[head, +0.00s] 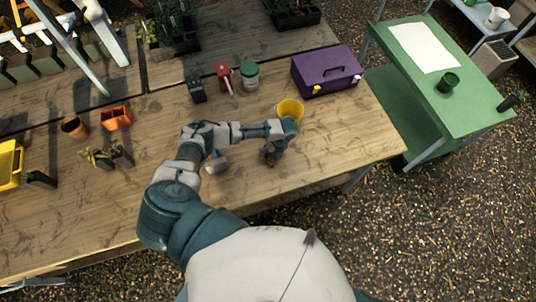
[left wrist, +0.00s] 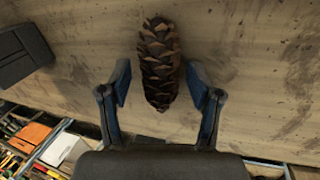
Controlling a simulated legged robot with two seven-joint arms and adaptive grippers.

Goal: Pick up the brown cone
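The brown cone (left wrist: 158,62) is a scaly pine cone lying on the wooden table in the left wrist view, long axis pointing up the picture. My left gripper (left wrist: 160,80) is open, with a blue-padded finger on each side of the cone's lower half. A gap shows between each finger and the cone. In the head view my left gripper (head: 271,152) points down near the table's front edge and largely hides the cone. My right gripper is not in view.
A yellow pot (head: 290,108) stands just behind my left gripper. A purple toolbox (head: 327,72), a red bottle (head: 223,77) and a green-lidded jar (head: 250,75) stand farther back. A dark object (left wrist: 22,55) lies left of the cone in the wrist view. Table right of the cone is clear.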

